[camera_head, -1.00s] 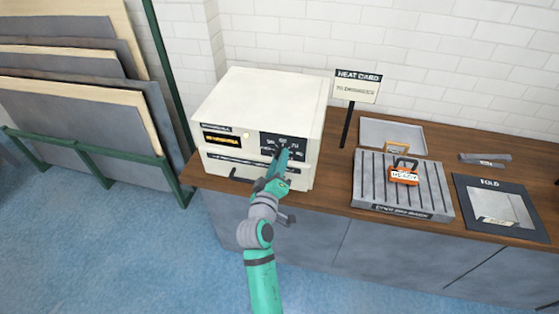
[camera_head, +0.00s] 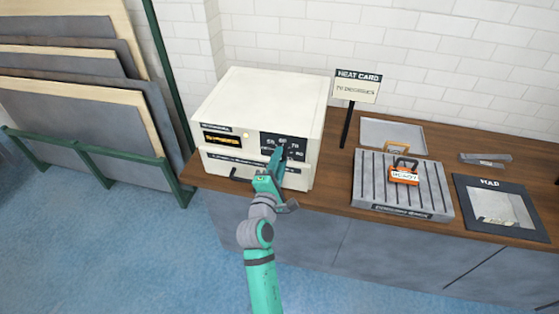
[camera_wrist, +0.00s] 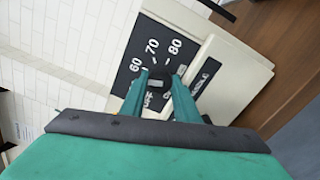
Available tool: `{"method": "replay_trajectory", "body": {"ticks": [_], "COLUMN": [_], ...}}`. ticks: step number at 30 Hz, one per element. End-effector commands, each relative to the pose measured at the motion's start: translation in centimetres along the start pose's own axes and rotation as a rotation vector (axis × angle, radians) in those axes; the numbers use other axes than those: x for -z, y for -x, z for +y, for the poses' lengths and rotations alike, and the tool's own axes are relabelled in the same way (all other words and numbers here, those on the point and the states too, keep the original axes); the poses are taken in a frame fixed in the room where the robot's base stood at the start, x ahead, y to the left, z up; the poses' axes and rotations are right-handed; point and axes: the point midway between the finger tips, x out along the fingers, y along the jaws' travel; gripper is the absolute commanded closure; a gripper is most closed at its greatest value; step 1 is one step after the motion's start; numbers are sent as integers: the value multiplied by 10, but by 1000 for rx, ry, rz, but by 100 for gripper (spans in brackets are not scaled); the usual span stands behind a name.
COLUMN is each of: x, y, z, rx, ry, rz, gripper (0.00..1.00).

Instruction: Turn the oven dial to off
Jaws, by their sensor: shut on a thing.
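The cream oven (camera_head: 262,98) sits at the left end of the counter. Its black dial panel (camera_head: 297,143) is at the front right. The wrist view shows the panel (camera_wrist: 140,58) tilted, with 60, 70, 80 and OFF printed around the dial. The dark dial (camera_wrist: 157,84) is between the two fingertips of my gripper (camera_wrist: 161,88), which is shut on it. My gripper (camera_head: 277,154) also shows in the head view, reaching up to the panel and hiding the dial. I cannot tell where the dial's pointer stands.
An oven handle (camera_head: 240,179) sticks out at the lower front. A heat card sign (camera_head: 357,87) stands right of the oven. A ribbed grey block (camera_head: 378,182), an orange-handled item (camera_head: 404,177) and a tray (camera_head: 376,133) lie farther right. A rack of boards (camera_head: 80,110) stands left.

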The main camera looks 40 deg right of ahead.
Motion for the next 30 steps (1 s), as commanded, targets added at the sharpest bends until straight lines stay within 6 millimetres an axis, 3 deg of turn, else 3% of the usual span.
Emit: {"method": "replay_trajectory", "body": {"ticks": [30], "x": [0], "y": [0], "z": [-2], "rx": [3], "ry": [956], "rz": [2], "gripper": [94]}}
